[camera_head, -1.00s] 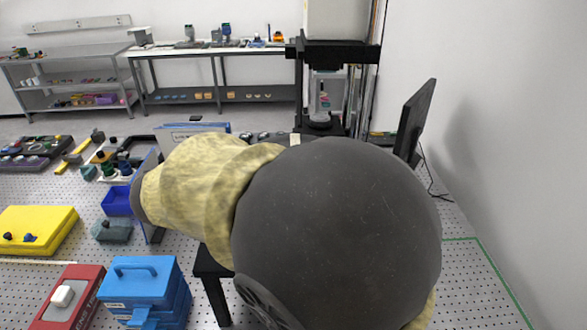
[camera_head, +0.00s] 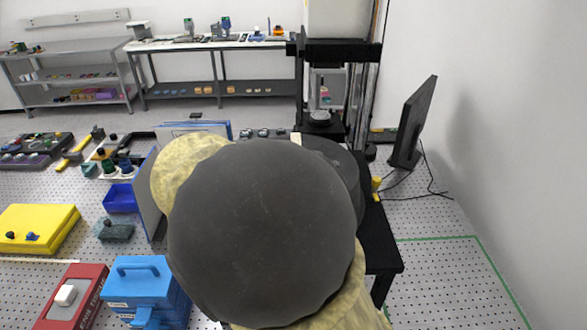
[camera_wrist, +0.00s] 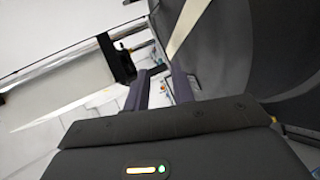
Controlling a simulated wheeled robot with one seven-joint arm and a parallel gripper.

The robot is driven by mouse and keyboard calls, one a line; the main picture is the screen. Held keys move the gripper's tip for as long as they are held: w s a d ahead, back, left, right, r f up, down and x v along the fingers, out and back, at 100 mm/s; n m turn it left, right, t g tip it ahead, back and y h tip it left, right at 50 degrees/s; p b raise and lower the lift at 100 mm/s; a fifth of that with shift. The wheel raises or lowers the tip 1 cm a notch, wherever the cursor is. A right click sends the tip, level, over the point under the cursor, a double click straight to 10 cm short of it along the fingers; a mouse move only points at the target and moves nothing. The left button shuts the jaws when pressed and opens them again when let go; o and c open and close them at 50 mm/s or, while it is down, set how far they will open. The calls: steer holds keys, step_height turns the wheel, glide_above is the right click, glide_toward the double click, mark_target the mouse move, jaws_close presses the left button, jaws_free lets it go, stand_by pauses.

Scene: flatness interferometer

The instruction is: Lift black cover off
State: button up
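The black cover (camera_head: 345,172) is a dark, round, drum-like thing on the black stand, partly hidden behind my arm in the head view. A pale strip (camera_head: 296,138) shows at its far edge. In the wrist view a large dark surface, seemingly the cover (camera_wrist: 245,55), fills the right side, with the pale strip (camera_wrist: 190,25) running across it toward my fingers. My gripper (camera_wrist: 160,72) has its two dark fingers apart, with nothing visible between them, close beside this surface. Whether a finger touches it I cannot tell. My arm hides the gripper in the head view.
A black column instrument (camera_head: 322,100) stands behind the cover. A monitor (camera_head: 412,120) with cables is at right, near the wall. A blue case (camera_head: 143,285), a red box (camera_head: 80,300) and a yellow case (camera_head: 38,228) lie at left. The floor at right is clear.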

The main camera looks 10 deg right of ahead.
steer(key=shift+p+x, duration=0.4)
steer(key=shift+x, duration=1.9)
steer(key=shift+d, duration=0.1)
steer(key=p+x, duration=0.1)
steer(key=x, duration=0.4)
steer(key=shift+w+d+f+p, duration=0.1)
steer(key=shift+w+d+p, duration=0.1)
steer(key=shift+w+p, duration=0.1)
steer(key=shift+s, duration=0.1)
jaws_close()
steer(key=shift+a+f, duration=0.1)
